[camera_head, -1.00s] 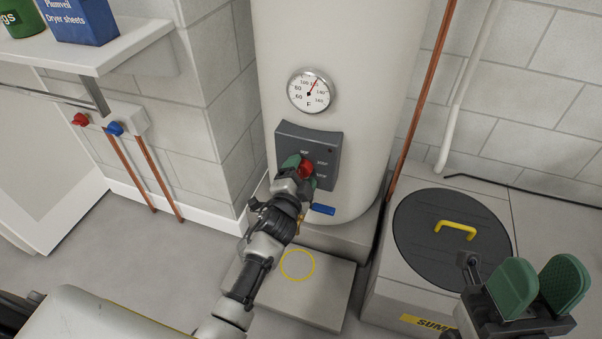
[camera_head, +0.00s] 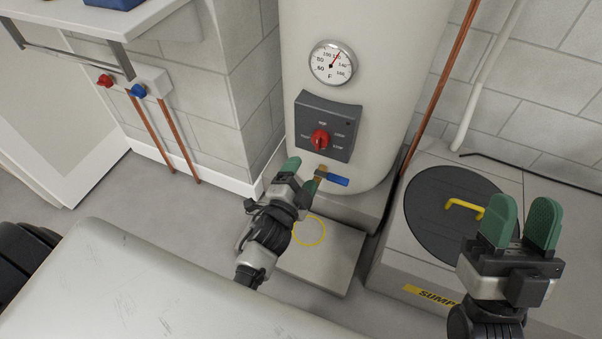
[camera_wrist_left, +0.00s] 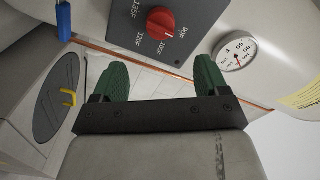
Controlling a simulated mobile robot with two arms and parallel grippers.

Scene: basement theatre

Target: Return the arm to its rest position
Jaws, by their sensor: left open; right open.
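My left gripper (camera_head: 300,180) is open and empty in the head view, below and left of the heater's dark control panel (camera_head: 342,112). Its green fingers also show apart in the left wrist view (camera_wrist_left: 163,82), with nothing between them. The red knob (camera_head: 319,139) on the panel is clear of the fingers; it also shows in the left wrist view (camera_wrist_left: 161,20). My right gripper (camera_head: 522,225) is open and empty at the lower right, in front of the sump lid.
The white tank carries a round gauge (camera_head: 333,63) and a blue-handled valve (camera_head: 337,181) close to my left gripper. The sump lid (camera_head: 425,215) has a yellow handle (camera_head: 464,208). Red and blue valves (camera_head: 138,91) are on the left wall below a shelf (camera_head: 150,22).

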